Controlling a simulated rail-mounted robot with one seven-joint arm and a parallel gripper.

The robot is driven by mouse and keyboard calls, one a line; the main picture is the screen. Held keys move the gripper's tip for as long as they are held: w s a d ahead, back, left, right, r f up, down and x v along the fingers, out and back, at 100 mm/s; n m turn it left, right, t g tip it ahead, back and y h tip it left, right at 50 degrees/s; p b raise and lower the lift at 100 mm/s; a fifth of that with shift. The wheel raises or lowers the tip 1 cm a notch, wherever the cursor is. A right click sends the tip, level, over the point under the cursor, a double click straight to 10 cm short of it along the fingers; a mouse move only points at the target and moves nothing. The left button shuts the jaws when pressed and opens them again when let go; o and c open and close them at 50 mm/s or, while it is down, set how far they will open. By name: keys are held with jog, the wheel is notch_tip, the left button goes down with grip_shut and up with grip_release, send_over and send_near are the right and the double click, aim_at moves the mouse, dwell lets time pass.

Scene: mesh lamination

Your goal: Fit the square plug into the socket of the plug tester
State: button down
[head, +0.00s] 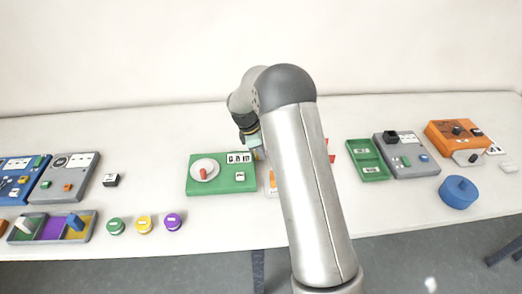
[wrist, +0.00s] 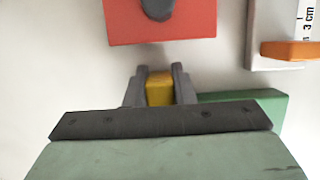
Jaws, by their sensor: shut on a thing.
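In the wrist view, my gripper (wrist: 159,76) is shut on a small yellow block (wrist: 159,93), which I take to be the square plug. Its far end shows between the two grey fingers. A red box (wrist: 190,30) with a dark rounded part on top lies just ahead of the fingertips, apart from them; it may be the plug tester, but I see no clear socket. In the head view, my arm hides most of this area, and only red edges (head: 332,158) show to its right. The block is hidden there.
A green board (head: 222,185) with a white dish is left of my arm; a green edge (wrist: 245,106) shows in the wrist view. A white piece with an orange bar (wrist: 290,50) lies at upper right there. Grey (head: 407,170) and orange (head: 440,130) devices stand right.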

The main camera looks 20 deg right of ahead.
jog(key=c, duration=1.2)
grip_release()
jog(key=shift+f, duration=0.1)
jog(key=shift+c, duration=0.2)
jog(key=s+b+v, duration=0.1)
jog(key=v, duration=1.1)
jog(key=s+r+m, duration=0.1)
jog(key=s+m, duration=0.2)
jog(key=s, duration=0.5)
jog(key=s+r+m+y, duration=0.1)
jog(key=s+m, duration=0.3)
jog(key=s, duration=0.5)
jog(key=s+r+m+y, duration=0.1)
jog(key=s+r+m, duration=0.2)
jog(key=s, duration=0.6)
jog(key=shift+m+t, duration=0.4)
jog(key=shift+m, duration=0.3)
jog(key=shift+o, duration=0.5)
jog(key=s+f+m+y, duration=0.1)
jog(key=s+f+m, duration=0.2)
jog(key=s, duration=0.6)
jog(key=shift+s+a+m, duration=0.2)
jog(key=shift+s+m, duration=0.15)
jog(key=shift+m, duration=0.35)
